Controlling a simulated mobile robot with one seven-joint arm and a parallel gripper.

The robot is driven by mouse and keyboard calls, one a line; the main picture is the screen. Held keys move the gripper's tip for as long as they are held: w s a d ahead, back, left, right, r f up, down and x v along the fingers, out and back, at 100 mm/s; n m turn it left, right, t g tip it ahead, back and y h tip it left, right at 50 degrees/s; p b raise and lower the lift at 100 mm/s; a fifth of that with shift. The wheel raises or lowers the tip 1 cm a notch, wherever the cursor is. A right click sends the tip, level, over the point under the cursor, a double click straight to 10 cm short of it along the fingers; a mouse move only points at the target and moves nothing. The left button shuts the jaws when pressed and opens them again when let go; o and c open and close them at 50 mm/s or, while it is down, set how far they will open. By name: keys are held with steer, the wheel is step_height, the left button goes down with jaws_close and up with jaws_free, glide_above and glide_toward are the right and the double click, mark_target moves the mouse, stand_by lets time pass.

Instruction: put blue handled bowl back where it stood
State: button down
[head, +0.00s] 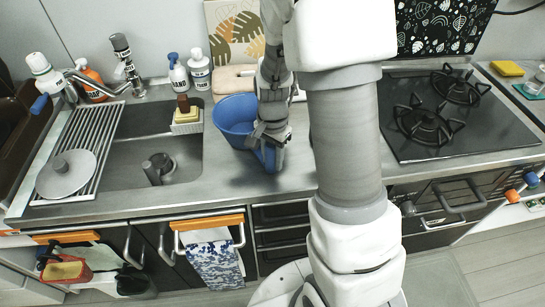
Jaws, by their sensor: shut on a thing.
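The blue handled bowl (232,119) is on or just above the steel counter, between the sink and the stove; I cannot tell whether its base touches the counter. My gripper (268,150) points down at the bowl's right side and is shut on its blue handle. The gripper and wrist hide part of the bowl's right rim and most of the handle.
The sink (115,150) with a drying rack and a grey lid (66,174) lies left. A sponge holder (186,122) and soap bottles (200,69) stand close to the bowl. The stove (440,115) is right, behind my arm. Counter in front of the bowl is clear.

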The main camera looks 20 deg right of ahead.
steer(key=shift+f+b, duration=0.3)
steer(key=shift+f, duration=0.15)
steer(key=shift+c, duration=2.2)
jaws_free()
step_height(320, 180, up, 18)
steer(key=p, duration=0.3)
steer(key=s+a+r+n+t, duration=0.1)
steer(key=s+r+n, duration=0.3)
steer(key=s, duration=0.4)
steer(key=s+a+r+n+t, duration=0.2)
steer(key=s+r+n+t, duration=0.2)
steer(key=s+n, duration=0.3)
steer(key=shift+s+a+r+t, duration=0.2)
steer(key=shift+s+r+t, duration=0.1)
steer(key=shift+s+r, duration=0.3)
